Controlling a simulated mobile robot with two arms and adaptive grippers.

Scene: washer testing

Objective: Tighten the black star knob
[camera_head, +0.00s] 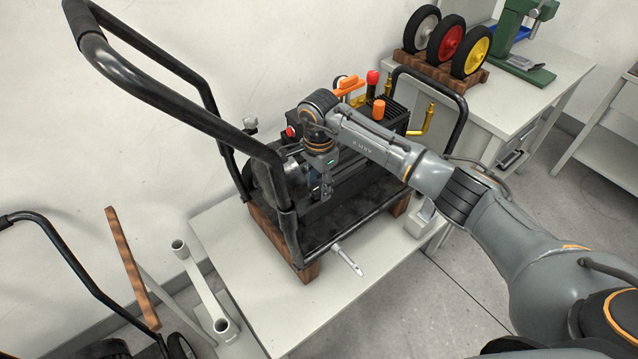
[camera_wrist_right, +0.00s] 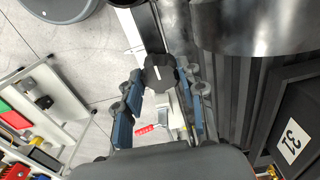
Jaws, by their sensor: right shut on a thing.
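The black star knob (camera_wrist_right: 159,73) shows in the right wrist view, between the tips of my right gripper's two fingers. My right gripper (camera_head: 325,191) reaches down over the front side of the black washer machine (camera_head: 345,215) in the head view. In the right wrist view, the right gripper (camera_wrist_right: 160,83) is shut on the knob, with one blue-padded finger on each side. In the head view I cannot make out the knob at the gripper. My left gripper is not in view.
The machine stands on wooden blocks (camera_head: 310,270) on a white table (camera_head: 225,240). Its black tubular handle (camera_head: 160,95) rises at the left. A table (camera_head: 525,100) at the back right holds several wheels (camera_head: 450,42) and a green press (camera_head: 515,45). Grey floor lies at the right.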

